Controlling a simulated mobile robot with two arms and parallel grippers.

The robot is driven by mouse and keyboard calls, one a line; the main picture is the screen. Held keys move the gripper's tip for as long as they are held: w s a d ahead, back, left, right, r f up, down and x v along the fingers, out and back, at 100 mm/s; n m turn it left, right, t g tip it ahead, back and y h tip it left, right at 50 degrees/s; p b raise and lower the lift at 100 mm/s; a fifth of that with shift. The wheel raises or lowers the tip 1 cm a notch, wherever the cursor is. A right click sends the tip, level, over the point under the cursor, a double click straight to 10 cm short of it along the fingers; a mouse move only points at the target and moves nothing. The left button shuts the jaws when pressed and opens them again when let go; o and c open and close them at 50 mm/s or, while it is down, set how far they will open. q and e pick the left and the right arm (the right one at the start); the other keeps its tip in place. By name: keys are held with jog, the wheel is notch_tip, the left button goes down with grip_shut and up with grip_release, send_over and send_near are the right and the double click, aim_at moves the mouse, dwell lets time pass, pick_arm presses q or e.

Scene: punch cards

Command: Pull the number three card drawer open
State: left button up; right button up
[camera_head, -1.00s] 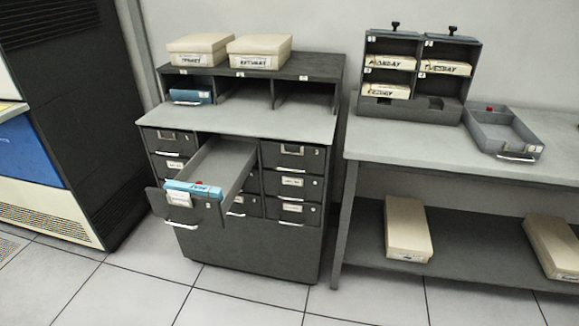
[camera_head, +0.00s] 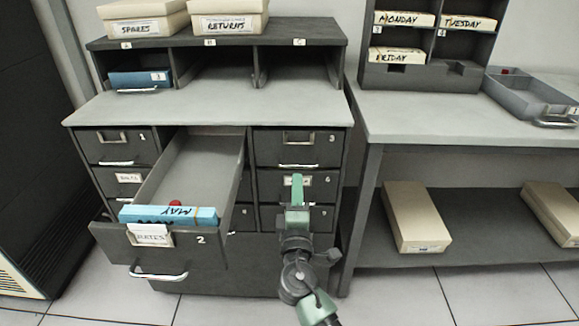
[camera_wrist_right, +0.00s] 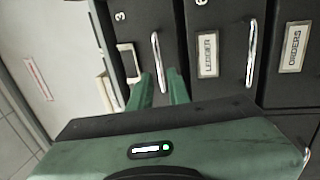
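The number three drawer (camera_head: 270,150) is shut at the top right of the dark cabinet. It has a "3" label, a card frame and a pale bar handle (camera_head: 299,166). In the right wrist view, which is turned sideways, the drawer (camera_wrist_right: 121,35) and its handle (camera_wrist_right: 156,55) show just ahead. My right gripper (camera_head: 297,182) is in front of the right drawer column, just below that handle in the picture. In the wrist view its green fingers (camera_wrist_right: 159,80) are apart, with the handle's lower end appearing between them; contact cannot be told. My left gripper is not in view.
Drawer two (camera_head: 205,262) stands pulled out to the left, holding a blue MAY card pack (camera_head: 165,215). The drawer marked 6 (camera_wrist_right: 203,25) lies beside drawer three. A table (camera_head: 430,122) with a grey tray (camera_head: 520,100) stands at right. Floor in front is clear.

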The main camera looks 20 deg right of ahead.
aim_at(298, 166)
jog(key=x, duration=0.7)
jog(key=shift+d, duration=0.1)
grip_shut()
dwell(1.3)
